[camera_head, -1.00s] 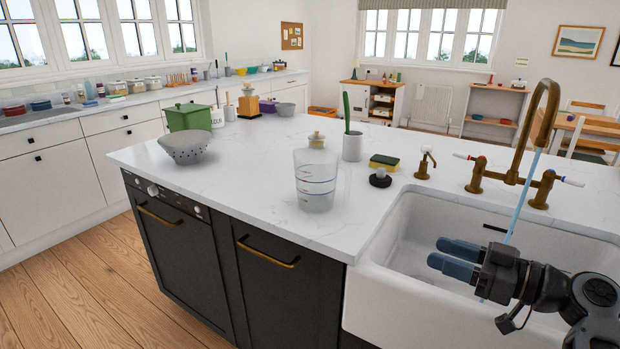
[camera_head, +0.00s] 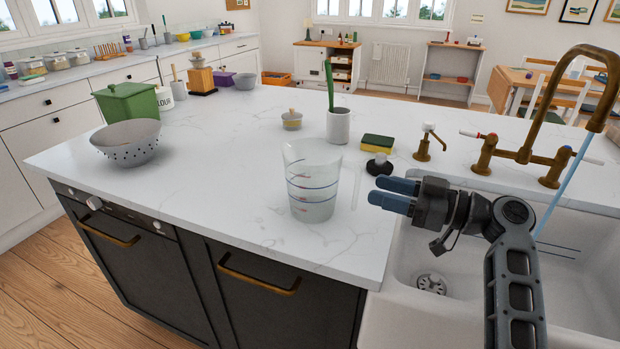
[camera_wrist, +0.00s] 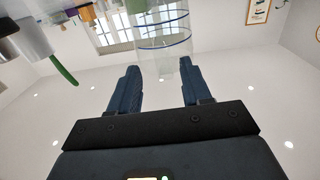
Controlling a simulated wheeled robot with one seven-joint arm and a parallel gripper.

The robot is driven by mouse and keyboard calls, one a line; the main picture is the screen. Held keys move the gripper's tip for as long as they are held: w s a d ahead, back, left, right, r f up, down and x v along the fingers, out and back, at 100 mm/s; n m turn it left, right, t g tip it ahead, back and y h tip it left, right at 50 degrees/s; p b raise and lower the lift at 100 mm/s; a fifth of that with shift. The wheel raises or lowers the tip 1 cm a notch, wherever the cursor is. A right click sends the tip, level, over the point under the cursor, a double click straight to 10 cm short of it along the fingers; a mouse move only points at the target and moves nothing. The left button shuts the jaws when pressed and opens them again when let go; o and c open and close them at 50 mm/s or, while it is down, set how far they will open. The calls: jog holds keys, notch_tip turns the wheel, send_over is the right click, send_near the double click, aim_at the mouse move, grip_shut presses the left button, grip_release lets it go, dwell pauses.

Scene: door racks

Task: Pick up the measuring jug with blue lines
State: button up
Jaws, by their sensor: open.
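The clear measuring jug with blue lines (camera_head: 312,182) stands upright on the white marble worktop, left of the sink. It has a handle on its right side and red marks too. My gripper (camera_head: 384,193) is to the right of the jug, over the sink's left edge, with its blue fingers pointing left toward the jug. The fingers are apart and empty. In the wrist view, which looks upside down, the jug (camera_wrist: 164,22) shows at the top, beyond the open gripper (camera_wrist: 158,72). A gap remains between fingertips and jug.
A black stopper (camera_head: 379,166), a sponge (camera_head: 377,142) and a white pot (camera_head: 338,126) with a green stem stand behind. A small yellow lidded jar (camera_head: 291,120) is behind the jug. A grey colander (camera_head: 127,143) is at left; a brass tap (camera_head: 525,150) runs over the sink.

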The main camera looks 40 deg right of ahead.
aim_at(354, 207)
jog(key=p+x, duration=0.2)
jog(key=x, duration=0.4)
jog(key=shift+a+f, duration=0.1)
jog(key=shift+a, duration=0.05)
jog(key=shift+s, duration=0.1)
grip_shut()
